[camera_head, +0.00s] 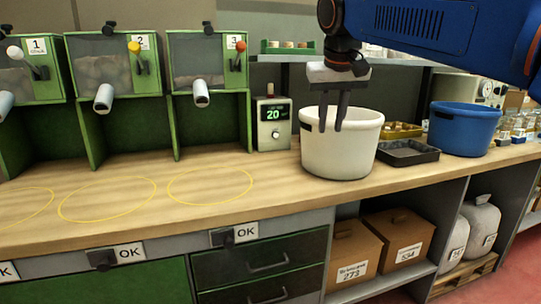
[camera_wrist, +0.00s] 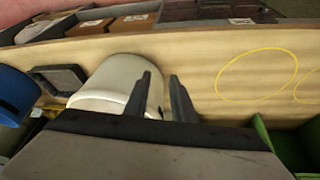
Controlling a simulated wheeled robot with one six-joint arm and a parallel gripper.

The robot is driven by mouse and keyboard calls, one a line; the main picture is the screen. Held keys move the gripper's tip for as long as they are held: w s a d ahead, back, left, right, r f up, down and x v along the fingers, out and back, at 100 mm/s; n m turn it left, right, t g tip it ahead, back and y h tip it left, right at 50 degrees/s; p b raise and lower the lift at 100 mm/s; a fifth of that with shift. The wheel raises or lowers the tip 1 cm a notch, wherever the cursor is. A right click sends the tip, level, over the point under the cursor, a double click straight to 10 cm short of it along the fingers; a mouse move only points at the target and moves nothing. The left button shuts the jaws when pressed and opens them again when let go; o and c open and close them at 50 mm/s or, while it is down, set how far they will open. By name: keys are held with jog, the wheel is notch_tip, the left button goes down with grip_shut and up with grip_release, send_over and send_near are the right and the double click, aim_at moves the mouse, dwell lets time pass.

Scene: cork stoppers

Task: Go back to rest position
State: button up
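My gripper (camera_head: 334,115) hangs from the blue arm with its two dark fingers pointing down. In the head view it appears in front of or over the white bucket (camera_head: 348,158) on the wooden counter (camera_head: 236,186). In the wrist view my gripper (camera_wrist: 167,97) has its fingers apart with nothing between them, and the white bucket (camera_wrist: 112,80) shows behind and left of them. The inside of the bucket is hidden in both views.
A blue bucket (camera_head: 461,128) and a black tray (camera_head: 407,153) stand right of the white bucket. A small device reading 20 (camera_head: 272,124) stands left of it. Green dispensers (camera_head: 205,60) line the left back. The counter with yellow rings is clear.

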jog(key=s+d+f, duration=0.4)
jog(key=s+f, duration=0.5)
jog(key=f, duration=0.1)
jog(key=s+d+f, duration=0.5)
jog(key=s+f, duration=0.4)
jog(key=f, duration=0.2)
jog(key=s+d+f, duration=0.5)
jog(key=s+f, duration=0.5)
jog(key=f, duration=0.1)
jog(key=shift+f+m, duration=0.25)
jog(key=shift+m, duration=0.15)
